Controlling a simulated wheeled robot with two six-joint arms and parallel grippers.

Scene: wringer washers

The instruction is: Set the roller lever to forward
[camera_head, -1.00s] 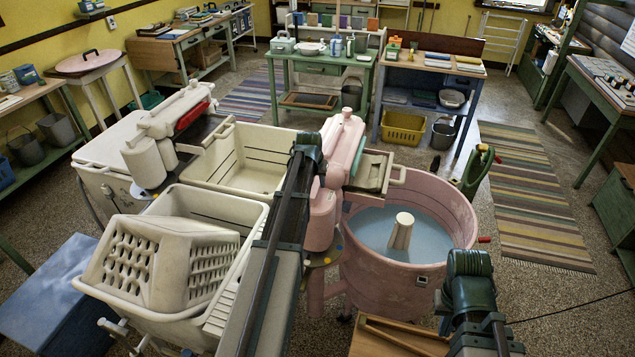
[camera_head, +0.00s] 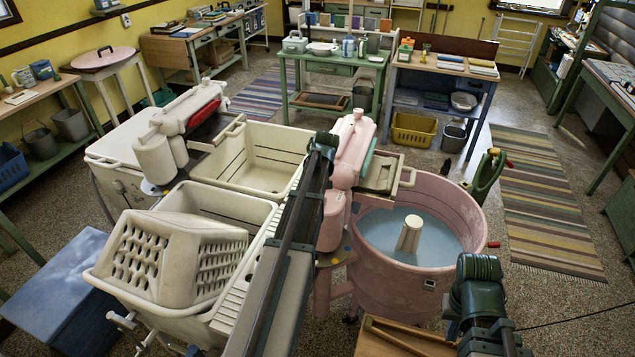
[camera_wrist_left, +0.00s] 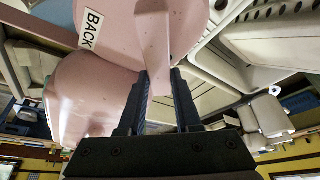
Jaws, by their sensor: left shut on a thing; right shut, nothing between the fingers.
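The pink wringer head (camera_head: 352,150) stands beside the pink tub (camera_head: 440,275), which holds bluish water. In the left wrist view, a pink lever (camera_wrist_left: 154,45) lies between the two fingers of my left gripper (camera_wrist_left: 158,88), which is shut on it. A white BACK label (camera_wrist_left: 91,30) is on the pink housing to the lever's left. No forward label is visible. In the head view my left wrist hides the lever and fingers. My right gripper (camera_head: 478,278) is at the lower right, in front of the pink tub, shut and empty; its fingertips are hidden.
A cream washer (camera_head: 150,150) with cream rinse tubs (camera_head: 258,150) stands to the left. A perforated basket (camera_head: 165,258) rests on the near cream tub. A wooden tray (camera_head: 400,340) lies below my right arm. A striped rug (camera_head: 545,210) covers floor at the right.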

